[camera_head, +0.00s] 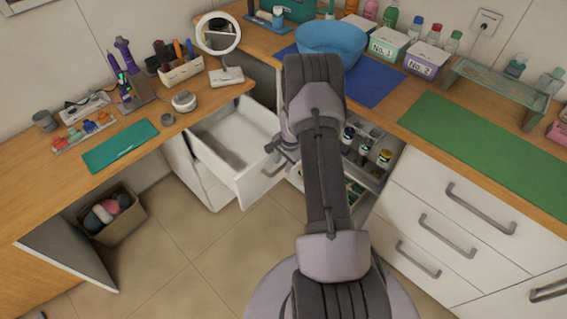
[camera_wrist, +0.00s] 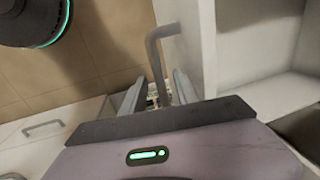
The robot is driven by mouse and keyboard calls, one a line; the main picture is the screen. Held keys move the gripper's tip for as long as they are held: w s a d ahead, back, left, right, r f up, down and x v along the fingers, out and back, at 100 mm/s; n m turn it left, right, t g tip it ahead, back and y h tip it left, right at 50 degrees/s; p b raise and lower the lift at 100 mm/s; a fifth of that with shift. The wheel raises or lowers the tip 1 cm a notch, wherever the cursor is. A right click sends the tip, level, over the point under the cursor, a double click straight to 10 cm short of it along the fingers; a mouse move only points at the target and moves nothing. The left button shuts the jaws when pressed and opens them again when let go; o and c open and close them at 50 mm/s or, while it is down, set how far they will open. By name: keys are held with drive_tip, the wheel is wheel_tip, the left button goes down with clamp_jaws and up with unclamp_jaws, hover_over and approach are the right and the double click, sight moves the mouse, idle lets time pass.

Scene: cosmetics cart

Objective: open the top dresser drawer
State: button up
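The top dresser drawer (camera_head: 257,184) is white and stands pulled well out from the left counter in the head view. Its inside looks empty. In the wrist view its front panel (camera_wrist: 193,40) is just right of the grey bar handle (camera_wrist: 153,52). My gripper (camera_wrist: 161,76) has its two fingers apart, one on each side of the handle bar, with visible gaps between bar and fingers. In the head view my arm hides most of the gripper, and the handle (camera_head: 277,167) shows only partly beside it.
Another drawer unit with bottles (camera_head: 384,158) is open right of my arm. Closed white drawers (camera_head: 430,220) are at the right. A mirror (camera_head: 218,35) and a round white jar (camera_head: 184,101) stand on the left counter. Tiled floor (camera_head: 190,240) in front is clear.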

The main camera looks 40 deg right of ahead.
drive_tip(key=s+r+p, duration=0.3)
drive_tip(key=r+p, duration=0.3)
drive_tip(key=r, duration=1.1)
drive_tip(key=shift+s+d, duration=0.15)
